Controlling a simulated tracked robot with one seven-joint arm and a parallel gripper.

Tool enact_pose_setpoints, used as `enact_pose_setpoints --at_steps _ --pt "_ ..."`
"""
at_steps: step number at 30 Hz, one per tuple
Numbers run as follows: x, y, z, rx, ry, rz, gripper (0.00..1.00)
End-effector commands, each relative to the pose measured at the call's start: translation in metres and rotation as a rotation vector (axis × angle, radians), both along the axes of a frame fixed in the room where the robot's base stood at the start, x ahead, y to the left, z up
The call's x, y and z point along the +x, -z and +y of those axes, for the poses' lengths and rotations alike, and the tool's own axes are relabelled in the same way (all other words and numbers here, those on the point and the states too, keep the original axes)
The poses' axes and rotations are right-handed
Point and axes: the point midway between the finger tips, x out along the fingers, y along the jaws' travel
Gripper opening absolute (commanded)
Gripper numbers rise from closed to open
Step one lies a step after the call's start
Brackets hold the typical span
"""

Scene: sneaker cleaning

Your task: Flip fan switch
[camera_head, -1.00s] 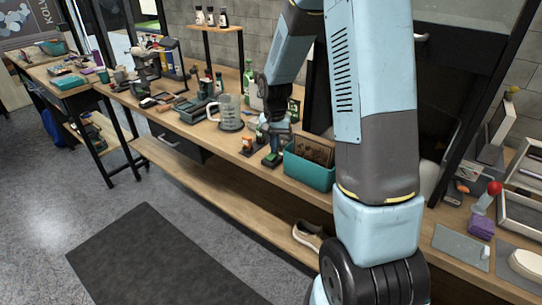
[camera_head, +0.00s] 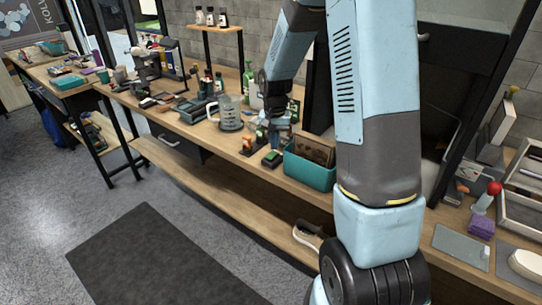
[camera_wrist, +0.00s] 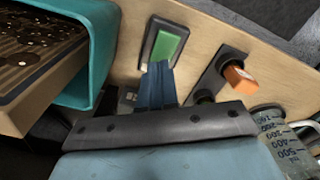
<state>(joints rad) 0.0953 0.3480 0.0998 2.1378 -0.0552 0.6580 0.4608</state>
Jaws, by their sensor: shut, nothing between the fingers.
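A black switch box with a green rocker (camera_wrist: 166,44) sits on the wooden bench; it also shows in the head view (camera_head: 271,158). Beside it is a second black switch with an orange lever (camera_wrist: 238,78), seen in the head view (camera_head: 248,142). I see no label telling which one is for the fan. My gripper (camera_wrist: 158,68) is shut and empty, its blue fingertips pointing at the near end of the green switch. In the head view my gripper (camera_head: 274,136) is above and behind the green switch, apparently clear of it.
A teal bin (camera_head: 309,171) with brown contents stands close on the right of the switches; its wall (camera_wrist: 100,50) is near my fingers. A clear measuring jug (camera_head: 230,112) stands to the left. Bottles stand behind on the bench.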

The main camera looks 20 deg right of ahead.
Motion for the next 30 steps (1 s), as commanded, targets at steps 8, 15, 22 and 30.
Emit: enact_pose_setpoints --at_steps 8,15,22,30 --pt "0.000 -0.018 0.000 0.000 0.000 -0.001 0.00" --pt "0.000 -0.034 0.000 -0.001 0.000 -0.002 0.00" --pt "0.000 -0.047 0.000 0.000 0.000 0.000 0.00" --pt "0.000 -0.051 0.000 0.000 0.000 0.000 0.00"
